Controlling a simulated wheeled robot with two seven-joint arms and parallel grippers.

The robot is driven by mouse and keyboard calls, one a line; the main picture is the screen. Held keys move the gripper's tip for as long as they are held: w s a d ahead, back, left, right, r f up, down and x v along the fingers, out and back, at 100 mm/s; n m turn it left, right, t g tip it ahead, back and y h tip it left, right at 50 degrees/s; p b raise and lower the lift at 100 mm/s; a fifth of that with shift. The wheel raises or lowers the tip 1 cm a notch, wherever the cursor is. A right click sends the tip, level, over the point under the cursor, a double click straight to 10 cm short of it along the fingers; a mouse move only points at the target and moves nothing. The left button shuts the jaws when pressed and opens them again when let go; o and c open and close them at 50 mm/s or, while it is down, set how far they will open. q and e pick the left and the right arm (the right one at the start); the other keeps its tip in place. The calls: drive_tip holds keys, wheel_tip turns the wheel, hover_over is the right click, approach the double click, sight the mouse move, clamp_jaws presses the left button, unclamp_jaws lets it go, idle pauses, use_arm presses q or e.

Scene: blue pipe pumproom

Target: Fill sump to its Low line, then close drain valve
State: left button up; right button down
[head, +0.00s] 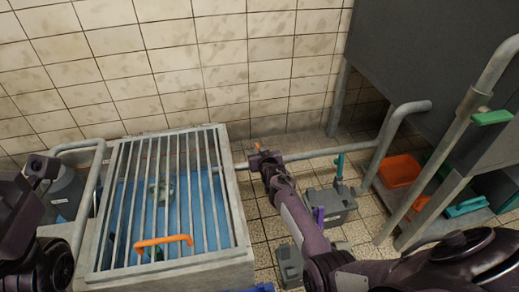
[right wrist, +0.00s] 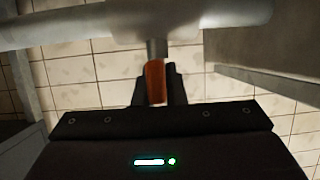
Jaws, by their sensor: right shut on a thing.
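The sump (head: 245,258) is a pale square basin at left centre in the head view, under a barred metal grate (head: 131,187). Blue water (head: 205,222) shows between the bars; its level against any Low line cannot be read. An orange bar handle (head: 163,241) sits at the grate's front. My right gripper (head: 262,157) is at the pipe right of the sump. In the right wrist view it is shut on an orange valve lever (right wrist: 155,82), which hangs below a grey pipe (right wrist: 150,22). Part of my left gripper (head: 42,170) shows at the left edge; its fingers are unclear.
A grey toolbox (head: 331,203) stands on the tiled floor right of the sump. An orange bin (head: 399,170) sits under the large grey tank (head: 440,50). Thick pipes (head: 400,110) rise at right. A tiled wall (head: 200,60) closes the back.

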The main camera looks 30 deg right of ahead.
drive_tip(key=shift+m+h, duration=0.4)
drive_tip(key=shift+h, duration=0.1)
drive_tip(key=c, duration=1.5)
unclamp_jaws()
